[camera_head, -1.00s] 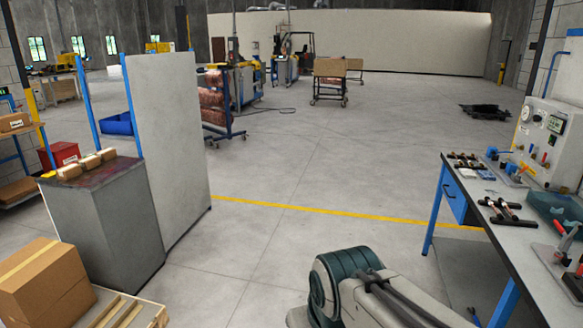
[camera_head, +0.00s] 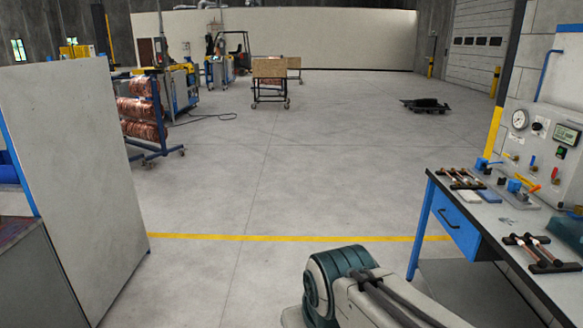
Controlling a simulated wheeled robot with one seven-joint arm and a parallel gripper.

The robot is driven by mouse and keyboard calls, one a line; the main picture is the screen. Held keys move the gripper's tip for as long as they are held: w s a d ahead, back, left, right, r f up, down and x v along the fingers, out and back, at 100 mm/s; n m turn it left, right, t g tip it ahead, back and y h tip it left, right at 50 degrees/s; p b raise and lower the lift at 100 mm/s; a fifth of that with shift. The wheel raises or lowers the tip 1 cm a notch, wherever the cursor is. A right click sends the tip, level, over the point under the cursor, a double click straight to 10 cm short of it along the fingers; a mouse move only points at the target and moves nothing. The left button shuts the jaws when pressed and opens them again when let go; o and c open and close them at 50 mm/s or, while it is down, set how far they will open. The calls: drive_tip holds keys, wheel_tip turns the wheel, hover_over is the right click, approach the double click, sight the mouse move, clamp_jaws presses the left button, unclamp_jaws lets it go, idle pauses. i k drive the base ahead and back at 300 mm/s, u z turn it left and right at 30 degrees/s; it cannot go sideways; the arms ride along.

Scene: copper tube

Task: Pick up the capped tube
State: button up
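Short copper-coloured tubes with dark end pieces lie on the workbench (camera_head: 497,228) at the right. Several tubes (camera_head: 462,178) lie side by side near its far left corner. Further tubes (camera_head: 540,252) lie nearer, at the right. They are too small in the picture to tell which is the capped tube. My gripper is not in view. Only part of my own arm shows at the bottom centre, well apart from the bench.
A gauge panel (camera_head: 545,140) stands on the bench beside blue fixtures. A blue drawer (camera_head: 456,226) is under the bench top. A tall grey panel (camera_head: 75,170) stands at the left. The floor (camera_head: 270,205) between is clear, crossed by a yellow line (camera_head: 300,238).

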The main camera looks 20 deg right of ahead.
sight(541, 264)
drive_tip(key=z, duration=0.25)
drive_tip(key=i, duration=1.6)
drive_tip(key=z, duration=0.9)
drive_tip(key=i, duration=1.2)
drive_tip(key=z, duration=1.8)
drive_tip(key=i, duration=0.85)
drive_tip(key=z, duration=0.7)
